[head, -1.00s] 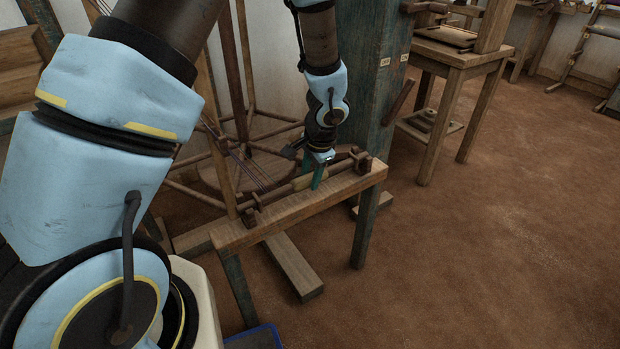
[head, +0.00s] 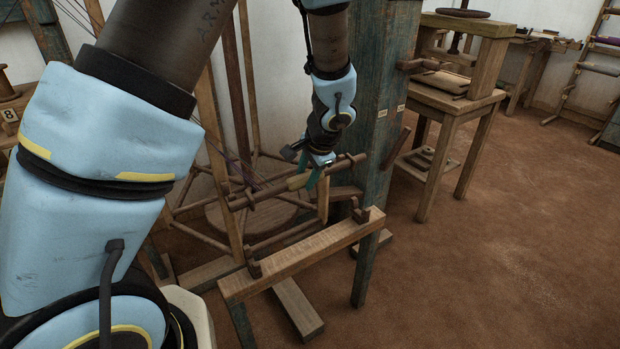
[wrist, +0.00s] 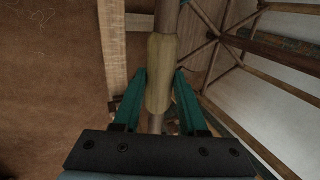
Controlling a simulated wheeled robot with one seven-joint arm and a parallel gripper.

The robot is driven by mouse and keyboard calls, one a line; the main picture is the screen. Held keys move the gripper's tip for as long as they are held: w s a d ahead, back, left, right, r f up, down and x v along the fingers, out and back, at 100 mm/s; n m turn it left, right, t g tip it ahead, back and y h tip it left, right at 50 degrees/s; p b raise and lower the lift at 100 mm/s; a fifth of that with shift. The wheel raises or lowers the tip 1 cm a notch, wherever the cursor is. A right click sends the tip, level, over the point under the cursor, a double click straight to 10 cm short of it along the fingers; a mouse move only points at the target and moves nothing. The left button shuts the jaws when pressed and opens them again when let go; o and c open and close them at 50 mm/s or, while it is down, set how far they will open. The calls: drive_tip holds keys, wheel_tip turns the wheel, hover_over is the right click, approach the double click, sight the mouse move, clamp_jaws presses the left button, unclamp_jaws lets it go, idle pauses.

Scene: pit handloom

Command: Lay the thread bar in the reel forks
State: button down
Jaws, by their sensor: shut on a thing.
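The thread bar (head: 265,195) is a dark brown rod with a pale thicker middle, also seen in the wrist view (wrist: 159,73). My gripper (head: 314,180) is shut on that pale middle, its green fingers on either side in the wrist view (wrist: 158,90). The bar hangs above and behind the wooden bench rail (head: 305,247), clear of its two small dark brackets, left (head: 254,269) and right (head: 361,213). The bar's left end overlaps the reel's tall wooden post (head: 217,175); I cannot tell whether they touch. I cannot clearly make out the reel forks.
A short pale upright (head: 323,203) stands beneath the bar. The reel's round base (head: 262,218) and slanting spokes lie behind. A thick blue-green post (head: 375,110) rises just right of the bar. A wooden press table (head: 455,105) is farther right. The floor at right is open.

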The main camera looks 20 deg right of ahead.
drive_tip(key=shift+w+r+t+p, duration=0.2)
drive_tip(key=shift+r+p, duration=0.05)
drive_tip(key=shift+r, duration=0.2)
drive_tip(key=shift+w+r+t+p, duration=0.2)
drive_tip(key=shift+r, duration=0.25)
drive_tip(key=shift+w+a+p, duration=0.85)
drive_tip(key=shift+w+p, duration=1.3)
drive_tip(key=shift+w, duration=2.05)
drive_tip(key=shift+w+f+b, duration=0.15)
drive_tip(key=shift+f+b, duration=2.25)
drive_tip(key=shift+f, duration=0.4)
drive_tip(key=shift+c, duration=1.8)
unclamp_jaws()
